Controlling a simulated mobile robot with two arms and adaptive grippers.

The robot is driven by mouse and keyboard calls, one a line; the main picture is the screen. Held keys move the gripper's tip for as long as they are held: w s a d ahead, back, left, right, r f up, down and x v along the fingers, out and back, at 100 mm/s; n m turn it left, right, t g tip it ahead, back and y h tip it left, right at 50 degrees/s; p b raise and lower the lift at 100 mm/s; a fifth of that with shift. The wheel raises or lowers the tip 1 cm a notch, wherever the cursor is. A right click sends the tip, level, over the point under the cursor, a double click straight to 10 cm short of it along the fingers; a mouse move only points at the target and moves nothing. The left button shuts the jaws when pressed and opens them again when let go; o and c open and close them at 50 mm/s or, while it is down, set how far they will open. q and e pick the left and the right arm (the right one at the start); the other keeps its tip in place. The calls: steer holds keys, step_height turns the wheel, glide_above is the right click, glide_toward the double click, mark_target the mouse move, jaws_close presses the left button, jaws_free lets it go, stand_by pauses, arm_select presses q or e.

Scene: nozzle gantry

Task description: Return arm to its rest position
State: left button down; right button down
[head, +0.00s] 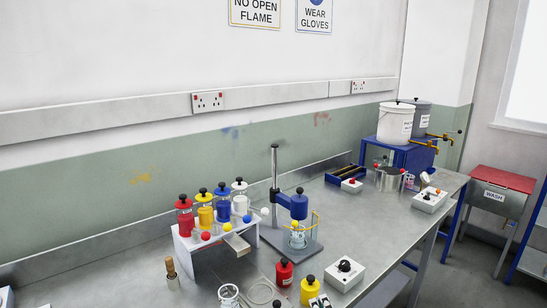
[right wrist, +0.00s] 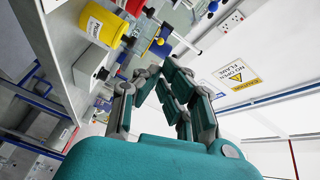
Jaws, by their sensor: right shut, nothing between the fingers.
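My left gripper is not in view.
A white rack (head: 187,251) holds red, yellow, blue and white bottles. A red bottle (head: 284,272), a glass beaker (head: 228,295) and a control box with a knob (head: 345,275) stand near the front. White and grey tubs (head: 395,122) sit on a blue stand at the back right.

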steer(key=s+d+f+n+g, duration=0.2)
steer(key=s+f+n+g, duration=0.6)
steer(key=s, duration=0.6)
steer(key=s+d+f+n+g+h, duration=0.2)
steer(key=s+d+n+g, duration=0.15)
steer(key=s, duration=0.55)
steer(key=s+d+f+n+g+h, duration=0.1)
steer(key=s+d+f+n+g, duration=0.2)
steer(key=s, duration=0.6)
step_height(320, 180, down, 24)
steer(key=s, duration=0.1)
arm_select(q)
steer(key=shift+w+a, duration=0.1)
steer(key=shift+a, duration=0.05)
arm_select(e)
steer(key=s+d+f+g, duration=0.1)
steer(key=s+f, duration=0.7)
steer(key=s+d+f+g, duration=0.1)
steer(key=s+d+f, duration=0.1)
steer(key=s+f, duration=0.7)
steer(key=shift+d, duration=0.3)
steer(key=c, duration=2)
jaws_free()
